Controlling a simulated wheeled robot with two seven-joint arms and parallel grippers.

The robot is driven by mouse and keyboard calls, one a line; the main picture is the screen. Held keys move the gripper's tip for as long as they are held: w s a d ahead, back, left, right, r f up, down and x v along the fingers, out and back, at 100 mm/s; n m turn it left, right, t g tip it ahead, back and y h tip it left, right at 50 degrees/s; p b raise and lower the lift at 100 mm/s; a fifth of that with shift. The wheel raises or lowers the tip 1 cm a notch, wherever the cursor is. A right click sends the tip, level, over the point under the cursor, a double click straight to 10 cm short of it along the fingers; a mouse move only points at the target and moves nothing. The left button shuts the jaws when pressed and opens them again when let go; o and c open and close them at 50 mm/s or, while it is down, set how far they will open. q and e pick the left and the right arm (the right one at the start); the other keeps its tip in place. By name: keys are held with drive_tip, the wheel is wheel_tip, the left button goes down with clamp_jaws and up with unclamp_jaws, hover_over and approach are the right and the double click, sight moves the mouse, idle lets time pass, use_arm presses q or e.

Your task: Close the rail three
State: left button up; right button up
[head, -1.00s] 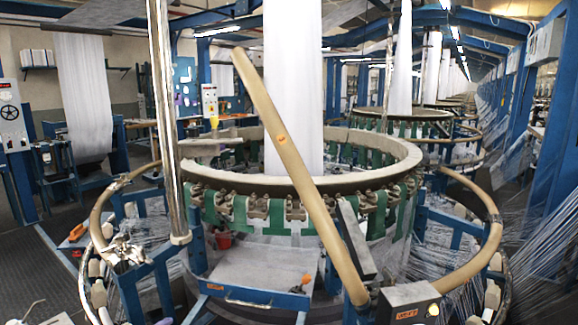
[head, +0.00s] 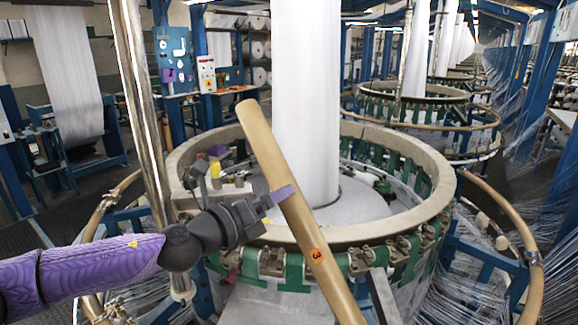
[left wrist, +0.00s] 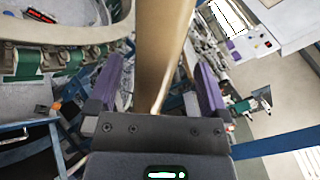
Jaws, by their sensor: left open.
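Rail three is a long tan tube (head: 283,180) marked with an orange "3" label. It stands tilted across the front of the loom's ring, its upper end leaning left and its lower end leaving the bottom of the head view. My left gripper (head: 276,197) reaches it from the left, with a purple finger beside the tube above the label. In the left wrist view the rail (left wrist: 162,45) runs between the two spread purple fingers of the gripper (left wrist: 157,85), with gaps on both sides. My right gripper is not in view.
The loom's pale ring (head: 440,200) with green straps surrounds a white fabric column (head: 306,100). A metal pole (head: 140,110) stands at left, near my left arm. A curved tan rail (head: 515,215) lies at right. Threads fill the far right.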

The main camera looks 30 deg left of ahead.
use_arm(q)
drive_tip(key=x, duration=0.2)
drive_tip(key=p+x, duration=0.1)
drive_tip(key=shift+w+a, duration=0.2)
drive_tip(key=shift+w+d, duration=0.3)
drive_tip(key=shift+w, duration=0.05)
drive_tip(key=shift+w+f, duration=0.15)
clamp_jaws()
